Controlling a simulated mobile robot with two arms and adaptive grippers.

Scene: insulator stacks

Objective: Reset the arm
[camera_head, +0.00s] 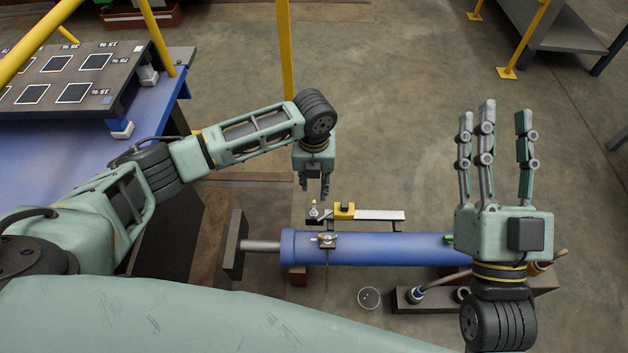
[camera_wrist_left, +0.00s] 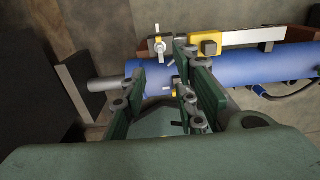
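My left arm reaches in from the left. Its gripper (camera_head: 318,192) hangs pointing down above the far side of a blue cylinder (camera_head: 385,249). In the left wrist view my left gripper (camera_wrist_left: 158,95) has its fingers apart with no object held between them, and the blue cylinder (camera_wrist_left: 235,70) lies beyond them. My right gripper (camera_head: 505,120) stands at the right with its fingers pointing up and spread apart, empty. Its palm and wrist hide the right end of the blue cylinder.
A small yellow clamp (camera_head: 344,211) with a pale bar (camera_head: 380,215) lies just beyond the cylinder. A metal fitting (camera_head: 327,240) sits on the cylinder. A blue table (camera_head: 60,145) stands at the left. A yellow post (camera_head: 286,50) rises behind my left arm. Floor beyond is open.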

